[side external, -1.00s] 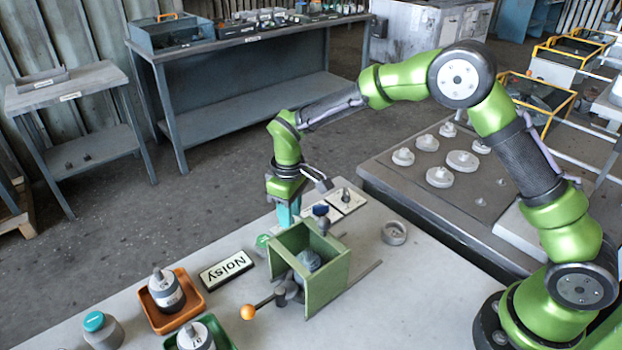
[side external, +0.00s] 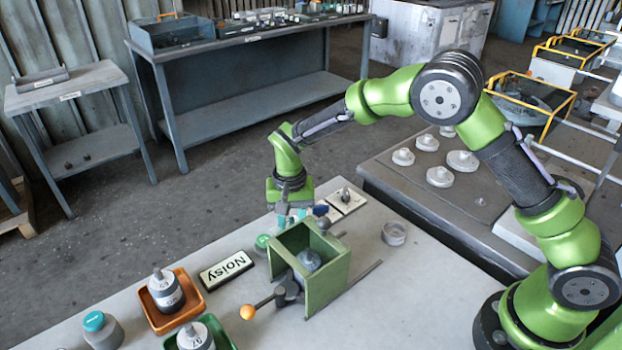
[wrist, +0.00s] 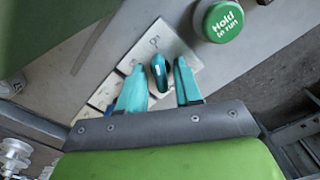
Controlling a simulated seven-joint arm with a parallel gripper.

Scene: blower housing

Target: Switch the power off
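My gripper (wrist: 160,88) points down with its two teal fingers apart. In the wrist view a dark teal knob (wrist: 160,72) with a white mark shows between the fingers, closer to the right one, with a gap on each side. It stands at a pale plate (wrist: 158,42) whose lettering looks like "On". In the side view my gripper (side external: 292,220) is behind the green housing, just left of a blue knob (side external: 320,210); the teal knob is not distinguishable there. Whether a finger touches the knob, I cannot tell.
A green "Hold to run" button (wrist: 222,21) is close by. The green open housing (side external: 328,280) stands in front, with an orange-ended lever (side external: 247,312). Another plate (side external: 346,200) with a dark knob lies to the right.

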